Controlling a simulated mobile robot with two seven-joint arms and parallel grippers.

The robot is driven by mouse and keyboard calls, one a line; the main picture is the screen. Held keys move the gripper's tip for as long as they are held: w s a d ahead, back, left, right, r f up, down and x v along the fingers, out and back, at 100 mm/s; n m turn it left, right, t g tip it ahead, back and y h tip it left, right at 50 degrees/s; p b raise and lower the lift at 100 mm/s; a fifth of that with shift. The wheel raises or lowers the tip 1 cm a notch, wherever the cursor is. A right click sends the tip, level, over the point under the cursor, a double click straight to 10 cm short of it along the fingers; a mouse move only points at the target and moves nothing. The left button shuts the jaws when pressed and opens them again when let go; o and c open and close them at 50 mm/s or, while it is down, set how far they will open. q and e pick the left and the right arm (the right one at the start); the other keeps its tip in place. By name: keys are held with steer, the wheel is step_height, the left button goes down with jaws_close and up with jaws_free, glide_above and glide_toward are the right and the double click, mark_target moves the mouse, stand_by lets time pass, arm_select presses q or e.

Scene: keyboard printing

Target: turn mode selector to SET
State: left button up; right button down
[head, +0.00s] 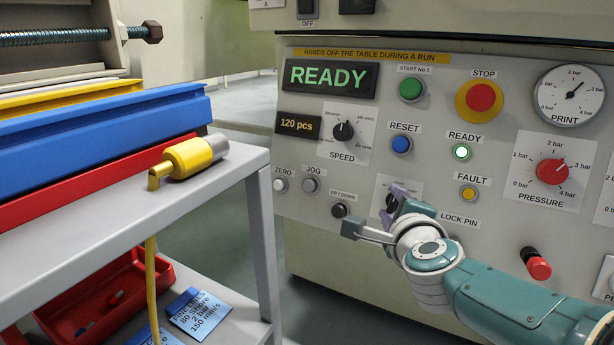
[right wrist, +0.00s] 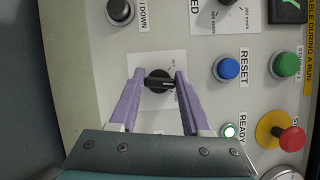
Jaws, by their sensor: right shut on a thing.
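The mode selector (right wrist: 158,80) is a black rotary knob with a pale pointer line on a white plate (right wrist: 146,62), seen in the right wrist view. Its plate lettering is too small to read. My right gripper (right wrist: 159,76) has its purple fingers on both sides of the knob and is shut on it. In the head view the selector (head: 390,202) is mostly hidden behind my right gripper (head: 385,212), low on the panel below the RESET button. My left gripper is not in view.
The display (head: 330,77) reads READY. A grey cart (head: 100,229) with a yellow tool (head: 188,157) stands at left.

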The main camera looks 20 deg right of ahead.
steer(key=n+p, duration=0.1)
steer(key=n+g+p, duration=0.1)
steer(key=shift+r+n+y+p, duration=0.35)
steer(key=shift+n+y, duration=0.05)
steer(key=shift+n+g+p, duration=0.6)
steer(key=shift+n+p, duration=0.4)
steer(key=shift+n, duration=0.2)
steer(key=shift+f+n+g+y+p, duration=0.25)
steer(key=shift+n+g+p, duration=0.2)
steer(key=shift+n, duration=0.55)
steer(key=shift+n+g, duration=0.65)
steer(key=shift+n, duration=0.45)
steer(key=shift+c, duration=1.8)
jaws_free()
